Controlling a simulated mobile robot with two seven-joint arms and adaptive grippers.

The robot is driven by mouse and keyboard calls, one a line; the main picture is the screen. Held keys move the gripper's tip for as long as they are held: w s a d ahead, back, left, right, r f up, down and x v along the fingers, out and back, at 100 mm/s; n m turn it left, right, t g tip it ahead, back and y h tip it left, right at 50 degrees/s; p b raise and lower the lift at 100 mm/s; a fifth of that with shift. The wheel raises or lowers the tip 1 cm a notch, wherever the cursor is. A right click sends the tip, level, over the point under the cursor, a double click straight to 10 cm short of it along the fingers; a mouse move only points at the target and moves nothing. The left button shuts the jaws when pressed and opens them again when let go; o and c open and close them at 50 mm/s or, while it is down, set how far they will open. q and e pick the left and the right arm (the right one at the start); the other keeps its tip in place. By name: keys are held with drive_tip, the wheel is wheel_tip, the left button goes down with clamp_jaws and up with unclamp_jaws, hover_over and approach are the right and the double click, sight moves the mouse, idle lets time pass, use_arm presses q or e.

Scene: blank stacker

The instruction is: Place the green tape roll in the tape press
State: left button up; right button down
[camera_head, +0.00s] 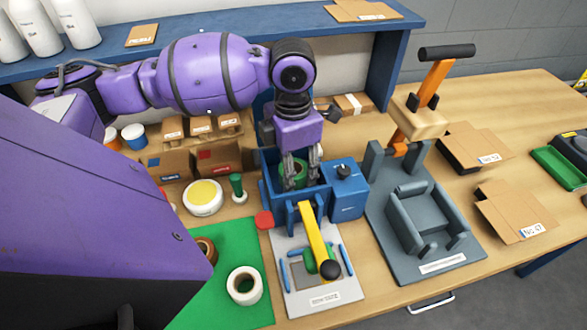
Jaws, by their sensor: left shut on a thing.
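The green tape roll (299,179) is between the fingers of my left gripper (301,170), which points down and is shut on it. The roll is low, at the open-topped blue housing (268,187) behind the yellow lever; the fingers hide part of it. I cannot tell whether it touches the housing floor. The blue housing stands directly behind a grey base plate (292,299) with a yellow lever (313,236) and a black knob. Its label is too small to read, so I cannot tell for sure which unit is the tape press. My right gripper is not in view.
A white roll (244,286) and a partly hidden brown roll (206,250) lie on a green mat (236,245). A grey fixture with an orange lever (436,78) stands to the right. Cardboard boxes (513,211) lie farther right. A blue shelf (230,40) crosses the back.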

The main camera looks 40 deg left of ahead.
use_arm(q)
drive_tip(key=shift+f, duration=0.25)
drive_tip(key=shift+f, duration=0.2)
drive_tip(key=o, duration=0.9)
drive_tip(key=shift+r, duration=0.1)
wheel_tip(320, 180, up, 12)
drive_tip(key=shift+r+p, duration=0.15)
drive_tip(key=shift+p, duration=0.15)
